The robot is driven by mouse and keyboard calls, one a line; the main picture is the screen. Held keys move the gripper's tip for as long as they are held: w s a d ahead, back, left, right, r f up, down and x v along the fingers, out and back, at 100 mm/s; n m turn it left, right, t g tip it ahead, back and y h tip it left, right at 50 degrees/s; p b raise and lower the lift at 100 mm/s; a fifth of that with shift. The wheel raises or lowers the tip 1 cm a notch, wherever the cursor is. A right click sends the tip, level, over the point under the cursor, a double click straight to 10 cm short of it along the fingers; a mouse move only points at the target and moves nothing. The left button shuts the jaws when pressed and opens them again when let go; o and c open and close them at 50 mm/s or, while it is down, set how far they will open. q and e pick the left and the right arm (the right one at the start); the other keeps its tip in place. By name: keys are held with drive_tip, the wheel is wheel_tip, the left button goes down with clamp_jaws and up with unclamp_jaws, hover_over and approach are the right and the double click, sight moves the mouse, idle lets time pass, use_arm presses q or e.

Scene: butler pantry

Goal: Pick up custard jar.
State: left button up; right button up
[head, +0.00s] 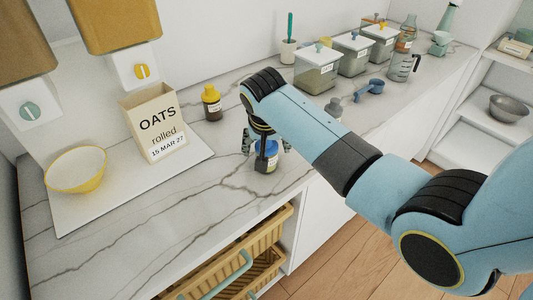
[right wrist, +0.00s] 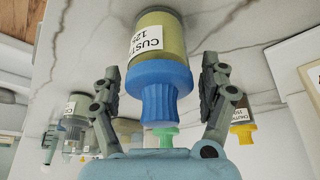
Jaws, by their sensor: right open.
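The custard jar (right wrist: 160,32) has a yellow-green body, a white label reading "CUST…" and a blue lid with a ribbed knob. In the head view the jar (head: 266,163) stands upright on the marble counter near its front edge, partly hidden by my gripper. My right gripper (head: 262,150) comes down over it from above. In the right wrist view the right gripper (right wrist: 161,68) is open, with one finger on each side of the blue lid and a gap visible on both sides. My left gripper is not in view.
A yellow-capped brown bottle (head: 211,103) stands left of my gripper. An oats box (head: 153,122) and a yellow-rimmed bowl (head: 76,171) sit on a white board (head: 112,190). Lidded canisters (head: 316,74) and a blue scoop (head: 370,88) stand at the back right. Baskets (head: 235,262) are below the counter.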

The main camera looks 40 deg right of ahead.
drive_tip(key=c, duration=1.5)
drive_tip(key=shift+r, duration=0.1)
